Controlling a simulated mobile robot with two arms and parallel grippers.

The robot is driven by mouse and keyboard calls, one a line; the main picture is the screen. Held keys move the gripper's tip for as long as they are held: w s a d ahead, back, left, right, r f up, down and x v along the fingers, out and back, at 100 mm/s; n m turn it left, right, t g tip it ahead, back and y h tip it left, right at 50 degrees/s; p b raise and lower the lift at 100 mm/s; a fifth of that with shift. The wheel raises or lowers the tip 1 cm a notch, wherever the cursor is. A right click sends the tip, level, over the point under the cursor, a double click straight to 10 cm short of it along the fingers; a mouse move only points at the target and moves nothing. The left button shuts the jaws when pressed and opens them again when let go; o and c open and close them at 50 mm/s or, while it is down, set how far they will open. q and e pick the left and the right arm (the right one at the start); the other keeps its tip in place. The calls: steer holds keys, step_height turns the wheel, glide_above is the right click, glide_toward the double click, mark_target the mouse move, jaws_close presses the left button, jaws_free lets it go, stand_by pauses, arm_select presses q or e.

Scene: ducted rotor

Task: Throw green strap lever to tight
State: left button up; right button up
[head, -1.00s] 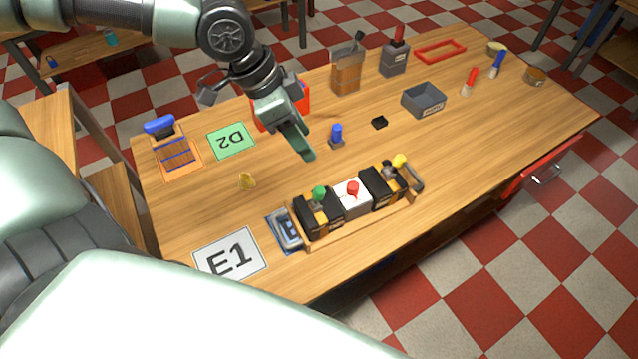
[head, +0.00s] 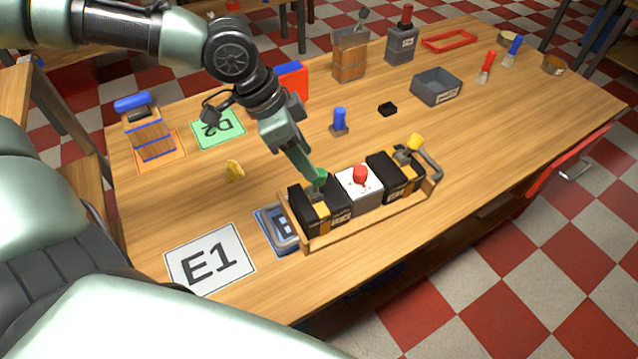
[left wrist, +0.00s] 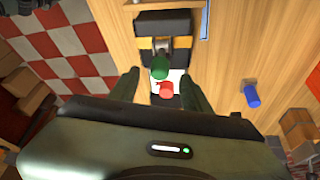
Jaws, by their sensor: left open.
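The green strap lever knob (head: 319,180) stands on the left black box (head: 308,220) of a wooden tray (head: 345,228). My left gripper (head: 312,178) is open, its fingertips right at the green knob. In the left wrist view the green knob (left wrist: 160,68) shows between the two spread fingers (left wrist: 160,90); contact cannot be told. A red button (head: 360,173) sits on a white box in the middle, and it shows just below the green knob in the wrist view (left wrist: 166,91). A yellow knob (head: 414,142) tops the right black box (head: 395,177). My right gripper is not in view.
The right front of the table is clear.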

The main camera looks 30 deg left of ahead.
mark_target(319, 182)
arm_select(q)
steer(key=b+x, duration=0.1)
steer(key=x, duration=0.6)
steer(key=shift+f, duration=0.15)
steer(key=shift+c, duration=0.3)
jaws_close()
